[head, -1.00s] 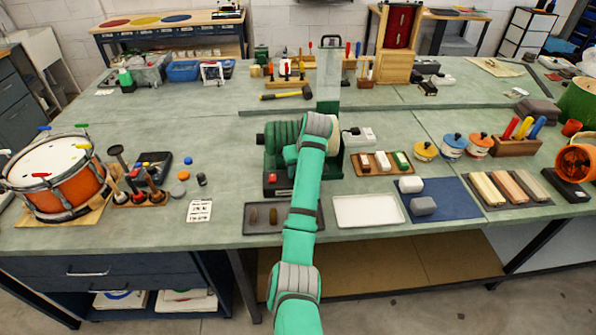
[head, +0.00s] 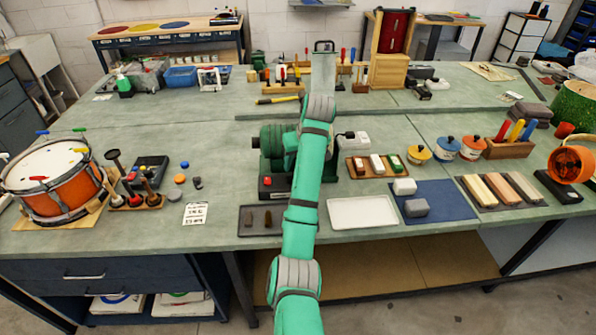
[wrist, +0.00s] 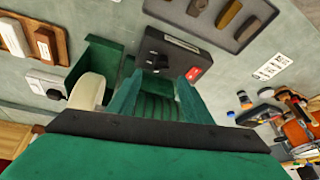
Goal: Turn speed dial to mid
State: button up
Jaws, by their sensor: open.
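The green machine (head: 277,146) stands on the bench behind my arm, partly hidden by it. Its dark control box (head: 274,187) is at its front, with a red switch on it. In the wrist view the control box (wrist: 175,55) shows a black knob, apparently the speed dial (wrist: 158,62), beside the red switch (wrist: 194,73). My gripper (wrist: 157,92) is open and empty, its two green fingers spread over the machine. The dial shows just beyond the gap between the fingertips, and I see no contact. The dial's setting is too small to read. In the head view my arm hides the gripper.
A dark tray with stones (head: 246,219) lies in front of the control box. A white tray (head: 363,224) and a wooden block rack (head: 354,173) are to the right. A tool stand (head: 140,203) and the drum (head: 45,190) are to the left.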

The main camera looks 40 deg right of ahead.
jog(key=shift+v, duration=1.25)
